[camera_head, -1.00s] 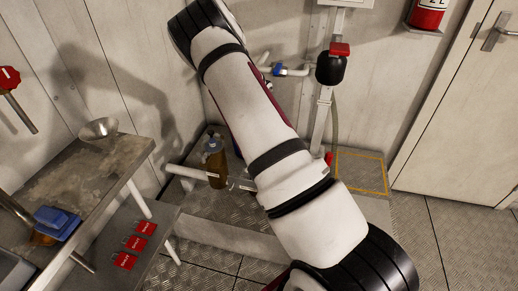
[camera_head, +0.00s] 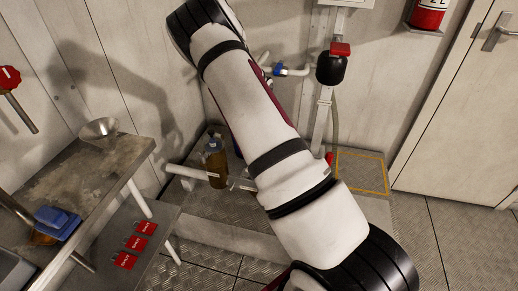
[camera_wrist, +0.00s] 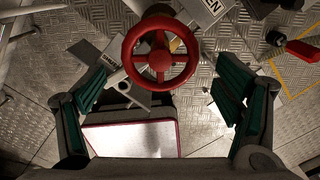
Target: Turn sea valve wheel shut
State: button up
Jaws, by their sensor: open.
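The sea valve wheel is a red handwheel with spokes (camera_wrist: 160,32), seen in the upper middle of the wrist view. My gripper (camera_wrist: 162,92) is open, with one green-padded finger at the left and one at the right. The wheel lies beyond the fingertips and between their lines, and neither finger touches it. In the head view my white arm covers the wheel and my gripper.
A plate lettered "EN" (camera_wrist: 207,8) is close to the wheel. A bench (camera_head: 75,170) with a funnel (camera_head: 99,130) stands at left, with red tags (camera_head: 135,243) below. A brown bottle (camera_head: 216,165) stands behind my arm. A door (camera_head: 460,110) is at right.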

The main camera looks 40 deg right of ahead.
notch_tip(320, 180, up, 11)
dwell(0.3)
jog(key=shift+f, duration=0.1)
dwell(0.4)
jog(key=s+a+r+n+y, duration=0.3)
jog(key=s+a+r+n, duration=1.1)
jog(key=a+r+n, duration=0.35)
jog(key=s+a+r+n+t+h, duration=0.1)
jog(key=s+a+r+n+h, duration=0.15)
jog(key=s+n, duration=0.85)
jog(key=s+a+r+n+h, duration=0.1)
jog(key=s+a+n, duration=0.3)
jog(key=s+n, duration=0.7)
notch_tip(320, 180, up, 19)
jog(key=s+m+t+p, duration=0.1)
jog(key=m+t+p, duration=0.1)
jog(key=p, duration=1.5)
jog(key=shift+s+f+t, duration=0.15)
jog(key=shift+s+t, duration=0.05)
jog(key=shift+t, duration=0.4)
